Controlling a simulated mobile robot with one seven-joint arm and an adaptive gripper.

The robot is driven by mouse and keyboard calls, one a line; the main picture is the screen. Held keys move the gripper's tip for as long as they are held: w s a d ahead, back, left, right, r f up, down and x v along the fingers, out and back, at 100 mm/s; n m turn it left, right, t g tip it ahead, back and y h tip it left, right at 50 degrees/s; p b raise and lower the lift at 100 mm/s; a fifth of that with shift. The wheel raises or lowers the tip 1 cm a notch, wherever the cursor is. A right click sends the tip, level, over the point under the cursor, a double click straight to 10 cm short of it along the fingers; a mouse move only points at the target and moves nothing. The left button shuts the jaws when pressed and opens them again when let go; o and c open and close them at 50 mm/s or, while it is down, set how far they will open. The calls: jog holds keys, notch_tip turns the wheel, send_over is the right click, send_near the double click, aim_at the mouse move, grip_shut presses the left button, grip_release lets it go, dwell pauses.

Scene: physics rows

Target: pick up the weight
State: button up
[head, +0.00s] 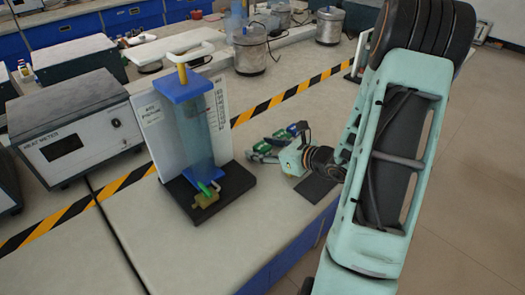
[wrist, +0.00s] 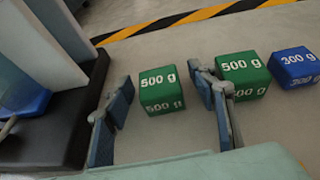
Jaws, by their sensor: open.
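In the wrist view, a green cube weight marked 500 g (wrist: 161,88) sits on the bench, between and just beyond the fingertips of my gripper (wrist: 162,92). The fingers are apart, with visible gaps on both sides of this weight. A second green 500 g weight (wrist: 245,75) stands to its right, its left edge partly covered by the right finger. A blue 300 g weight (wrist: 295,66) is farther right. In the head view, my gripper (head: 264,152) is low over the bench beside small green weights (head: 282,135), which are partly hidden by it.
A stand with a blue-capped clear cylinder (head: 193,125) on a black base (head: 235,183) is close to my gripper's left. A heat meter (head: 82,125) is farther left. Yellow-black tape (head: 262,108) crosses the bench behind. The bench front is clear.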

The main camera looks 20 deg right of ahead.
grip_shut()
jog(key=shift+r, duration=0.1)
jog(key=shift+r, duration=0.15)
dwell(0.3)
